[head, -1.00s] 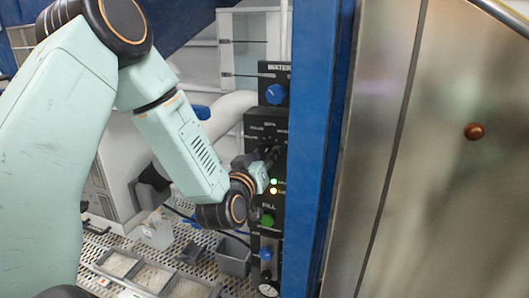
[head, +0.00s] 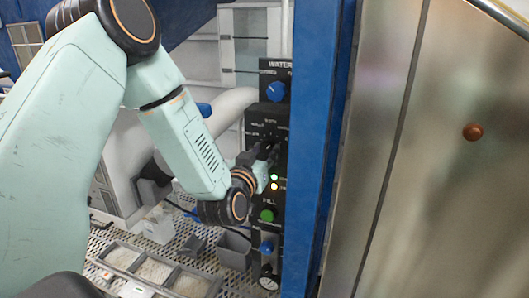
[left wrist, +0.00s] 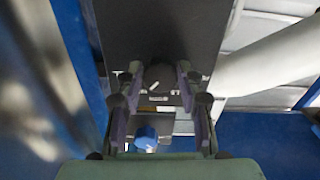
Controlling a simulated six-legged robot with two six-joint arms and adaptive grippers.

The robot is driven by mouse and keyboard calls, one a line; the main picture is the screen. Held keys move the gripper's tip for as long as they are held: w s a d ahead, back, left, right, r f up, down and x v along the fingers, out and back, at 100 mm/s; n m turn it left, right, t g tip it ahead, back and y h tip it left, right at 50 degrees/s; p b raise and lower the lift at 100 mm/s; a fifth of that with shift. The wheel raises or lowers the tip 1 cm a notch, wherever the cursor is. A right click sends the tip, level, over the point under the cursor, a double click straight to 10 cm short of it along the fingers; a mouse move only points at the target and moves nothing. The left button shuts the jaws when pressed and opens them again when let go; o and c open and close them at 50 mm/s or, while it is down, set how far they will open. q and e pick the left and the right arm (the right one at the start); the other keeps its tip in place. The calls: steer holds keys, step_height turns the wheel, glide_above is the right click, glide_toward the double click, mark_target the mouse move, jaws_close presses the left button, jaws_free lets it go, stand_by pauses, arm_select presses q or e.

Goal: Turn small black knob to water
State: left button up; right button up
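The small black knob (left wrist: 158,76) is on a black panel. In the left wrist view it lies between my left gripper's fingertips (left wrist: 158,84), with a white mark just below it. The fingers stand apart on either side, with a narrow dark gap between each finger and the knob; contact is not clear. In the head view my left gripper (head: 263,153) is at the black control panel (head: 254,122), below small white labels too fine to read surely, and hides most of the knob. My right gripper is in neither view.
A blue knob (head: 275,91) under the WATER label sits above. Lit indicators, a green FILL button (head: 267,215) and another blue knob (head: 266,247) sit below. A blue post (head: 318,150) stands close right of the panel. A white pipe (head: 228,108) runs behind my arm.

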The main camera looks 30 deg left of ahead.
arm_select(q)
steer(key=o, duration=0.5)
steer(key=shift+r, duration=0.1)
steer(key=shift+s, duration=0.1)
steer(key=v, duration=0.7)
steer(key=shift+s, duration=0.15)
steer(key=shift+s+d, duration=0.1)
